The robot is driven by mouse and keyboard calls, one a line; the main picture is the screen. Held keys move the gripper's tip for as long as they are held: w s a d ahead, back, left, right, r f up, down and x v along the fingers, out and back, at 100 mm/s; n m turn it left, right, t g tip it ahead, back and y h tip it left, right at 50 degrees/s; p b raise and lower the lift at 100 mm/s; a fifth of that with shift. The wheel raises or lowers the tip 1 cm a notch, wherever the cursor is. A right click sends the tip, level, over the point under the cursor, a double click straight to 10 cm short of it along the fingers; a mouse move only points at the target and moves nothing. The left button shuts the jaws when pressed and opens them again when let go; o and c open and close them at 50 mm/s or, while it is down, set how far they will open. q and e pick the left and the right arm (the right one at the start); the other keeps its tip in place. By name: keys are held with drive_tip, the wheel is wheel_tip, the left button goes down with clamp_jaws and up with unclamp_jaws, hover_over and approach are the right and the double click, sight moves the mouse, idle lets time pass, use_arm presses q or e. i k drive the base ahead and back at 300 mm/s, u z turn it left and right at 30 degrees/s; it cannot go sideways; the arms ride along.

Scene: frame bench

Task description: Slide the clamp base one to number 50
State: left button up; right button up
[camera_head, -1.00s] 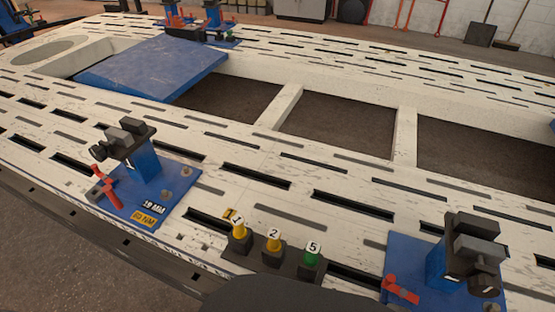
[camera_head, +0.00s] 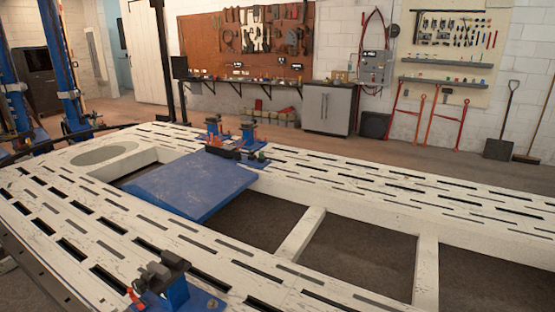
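A blue clamp base (camera_head: 176,296) with a dark clamp head and a red lever stands on the near side of the white slotted frame bench (camera_head: 120,215). It is cut off by the bottom edge of the head view. Its plate and any labels are mostly out of the picture. Two more blue clamps (camera_head: 215,129) (camera_head: 249,134) stand on the far rail of the bench, with dark and red parts around them. I cannot tell which clamp is number one. No scale number 50 can be read. Neither of my grippers is in view.
A blue plate (camera_head: 190,182) lies across the bench's opening. The bench has open gaps between its crossbars (camera_head: 300,235). A grey cabinet (camera_head: 328,109), a tool board (camera_head: 243,45) and leaning red stands (camera_head: 405,112) are at the back wall. Blue posts (camera_head: 62,75) stand at the left.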

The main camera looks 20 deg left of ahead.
sight(178, 294)
drive_tip(key=u, duration=1.9)
drive_tip(key=k, duration=0.5)
drive_tip(key=u, duration=0.65)
drive_tip(key=i, duration=1.2)
drive_tip(key=u, duration=0.2)
